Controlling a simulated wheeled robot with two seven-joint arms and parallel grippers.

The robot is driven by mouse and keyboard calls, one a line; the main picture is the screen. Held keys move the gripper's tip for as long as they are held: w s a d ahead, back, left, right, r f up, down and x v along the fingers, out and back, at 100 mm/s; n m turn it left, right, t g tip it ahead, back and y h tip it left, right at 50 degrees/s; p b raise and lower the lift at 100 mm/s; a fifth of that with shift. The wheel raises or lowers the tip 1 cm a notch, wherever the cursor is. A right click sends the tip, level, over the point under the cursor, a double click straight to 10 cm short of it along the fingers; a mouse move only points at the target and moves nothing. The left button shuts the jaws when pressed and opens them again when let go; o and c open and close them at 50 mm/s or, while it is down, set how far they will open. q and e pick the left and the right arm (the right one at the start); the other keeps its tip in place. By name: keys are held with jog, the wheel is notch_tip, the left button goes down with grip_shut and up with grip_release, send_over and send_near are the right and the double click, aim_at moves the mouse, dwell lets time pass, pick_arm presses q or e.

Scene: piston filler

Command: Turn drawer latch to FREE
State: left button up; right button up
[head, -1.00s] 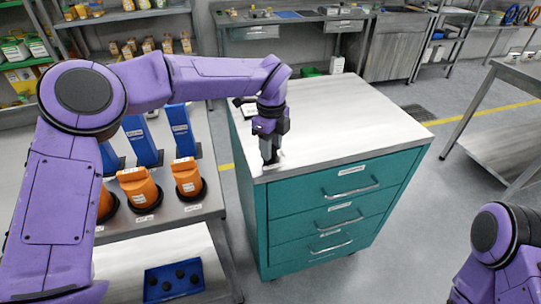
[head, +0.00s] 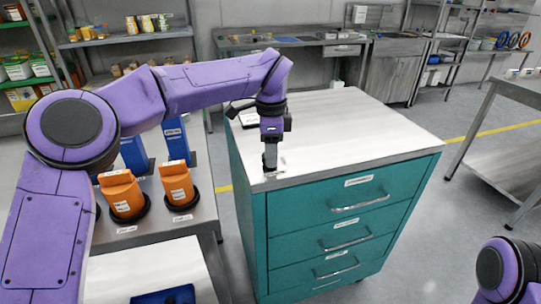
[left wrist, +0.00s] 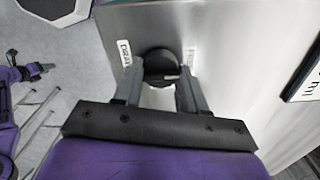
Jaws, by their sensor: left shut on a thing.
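The drawer latch (left wrist: 161,60) is a dark round knob on the top of the teal cabinet (head: 330,222), near its front left corner. In the left wrist view it sits between the fingertips of my left gripper (left wrist: 160,80), one finger on each side, shut on it. A label starting "DRA" (left wrist: 124,52) is left of the knob, and a second small label (left wrist: 191,57), hard to read, is on its right. In the head view my left gripper (head: 270,162) points straight down and hides most of the latch. My right gripper is out of view.
The cabinet top (head: 345,125) is mostly bare, with a dark-edged flat panel (head: 245,118) at its far left. Orange containers (head: 122,195) and blue ones (head: 176,140) stand on the bench to the left. Drawer handles (head: 358,204) stick out in front.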

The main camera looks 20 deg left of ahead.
pick_arm(q)
jog(key=shift+s+f, duration=0.1)
jog(key=shift+f, duration=0.15)
jog(key=o, duration=1.1)
jog(key=shift+a, duration=0.1)
jog(key=shift+c, duration=0.2)
jog(key=shift+r, duration=0.15)
notch_tip(320, 180, up, 10)
jog(key=p, duration=0.2)
jog(key=shift+r, duration=0.25)
